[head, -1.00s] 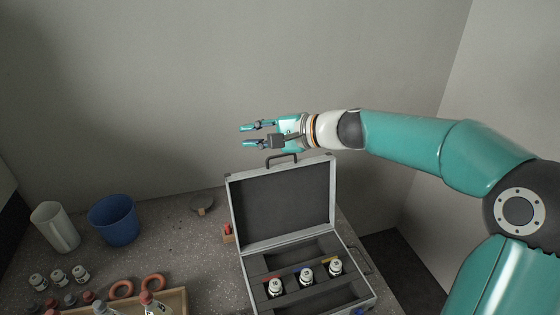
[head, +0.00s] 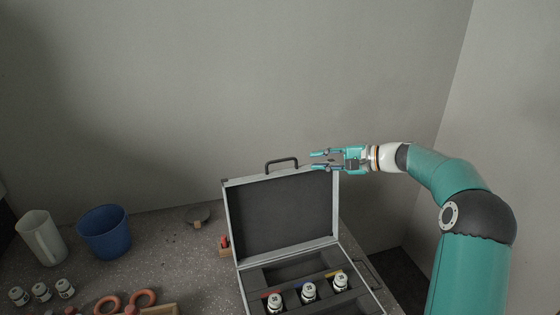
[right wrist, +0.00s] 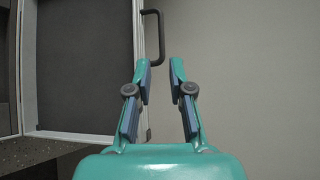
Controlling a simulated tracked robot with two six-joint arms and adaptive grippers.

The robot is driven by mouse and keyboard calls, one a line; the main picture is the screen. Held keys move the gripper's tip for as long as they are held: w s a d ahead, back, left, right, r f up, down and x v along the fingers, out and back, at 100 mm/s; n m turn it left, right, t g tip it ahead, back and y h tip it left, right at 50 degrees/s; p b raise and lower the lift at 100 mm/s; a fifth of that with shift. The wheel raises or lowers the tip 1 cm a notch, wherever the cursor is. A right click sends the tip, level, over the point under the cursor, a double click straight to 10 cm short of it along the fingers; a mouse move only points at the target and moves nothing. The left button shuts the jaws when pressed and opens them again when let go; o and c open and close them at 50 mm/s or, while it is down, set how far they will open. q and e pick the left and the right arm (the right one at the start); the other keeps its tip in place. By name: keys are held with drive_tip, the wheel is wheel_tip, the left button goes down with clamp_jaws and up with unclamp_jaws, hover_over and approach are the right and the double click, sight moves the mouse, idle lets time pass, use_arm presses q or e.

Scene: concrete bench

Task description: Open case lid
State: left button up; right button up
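The case (head: 240,270) stands on the bench with its lid (head: 281,216) raised upright, its dark inner side facing me. A black handle (head: 282,164) sits on the lid's top edge. Several small white bottles (head: 309,292) stand in the case. My right gripper (head: 318,160) is at the upper right corner of the lid, right of the handle, open and empty. In the right wrist view its fingers (right wrist: 159,72) are apart, with the lid's edge and handle (right wrist: 152,50) just left of them. I cannot tell whether a finger touches the lid. My left gripper is not in view.
A blue cup (head: 105,235) and a grey-white pitcher (head: 41,238) stand at the left. Small bottles (head: 41,292) and orange rings (head: 142,298) lie in front of them. A small round dark object (head: 197,216) lies near the wall (head: 200,100).

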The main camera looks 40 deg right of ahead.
sight(283, 161)
drive_tip(key=p+x, duration=0.3)
drive_tip(key=x, duration=0.9)
drive_tip(key=shift+w+a, duration=0.2)
drive_tip(key=shift+f, duration=0.1)
clamp_jaws()
